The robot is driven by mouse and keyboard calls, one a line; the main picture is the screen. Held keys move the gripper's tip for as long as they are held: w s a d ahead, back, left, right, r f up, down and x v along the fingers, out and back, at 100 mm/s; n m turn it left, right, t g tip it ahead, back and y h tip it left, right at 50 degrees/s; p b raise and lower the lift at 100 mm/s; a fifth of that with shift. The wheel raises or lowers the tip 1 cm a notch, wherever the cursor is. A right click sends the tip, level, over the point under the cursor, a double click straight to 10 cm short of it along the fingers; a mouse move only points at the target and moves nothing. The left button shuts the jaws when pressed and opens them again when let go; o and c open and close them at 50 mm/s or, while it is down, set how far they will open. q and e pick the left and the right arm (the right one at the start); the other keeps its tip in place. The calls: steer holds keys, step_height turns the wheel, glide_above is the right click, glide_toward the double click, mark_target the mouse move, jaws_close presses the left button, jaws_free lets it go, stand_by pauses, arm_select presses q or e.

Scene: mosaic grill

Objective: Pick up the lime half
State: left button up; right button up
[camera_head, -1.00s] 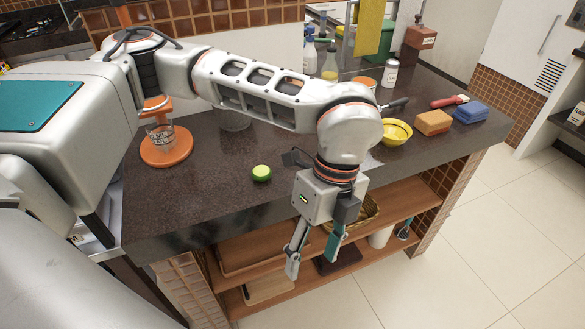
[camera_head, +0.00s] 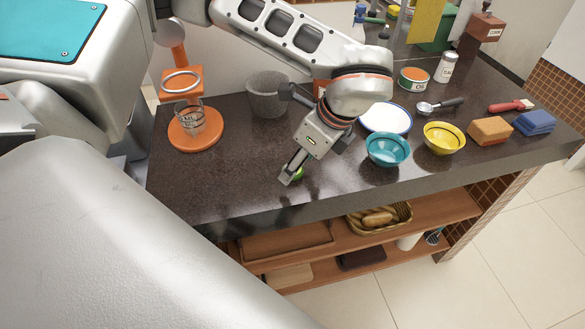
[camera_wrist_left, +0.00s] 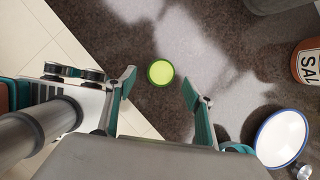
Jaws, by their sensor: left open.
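The green lime half (camera_head: 299,174) lies on the dark countertop (camera_head: 240,190) near its front edge, mostly hidden behind a finger of my left gripper (camera_head: 292,172) in the head view. In the left wrist view the lime half (camera_wrist_left: 160,72) shows its round, pale green face, with bare counter around it. The left gripper (camera_wrist_left: 159,83) is open there, one fingertip on each side of the lime, with visible gaps to both. No contact shows. My right gripper is in neither view.
A grey pot (camera_head: 268,97) stands behind the gripper. A blue bowl (camera_head: 388,149), a white plate (camera_head: 386,118) and a yellow bowl (camera_head: 443,138) stand to the right. An orange stand with a glass (camera_head: 190,122) is at the left. The counter left of the lime is clear.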

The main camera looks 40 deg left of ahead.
arm_select(q)
steer(key=shift+x, duration=1.35)
steer(key=c, duration=1.1)
steer(key=shift+w+r, duration=0.1)
steer(key=shift+r, duration=0.05)
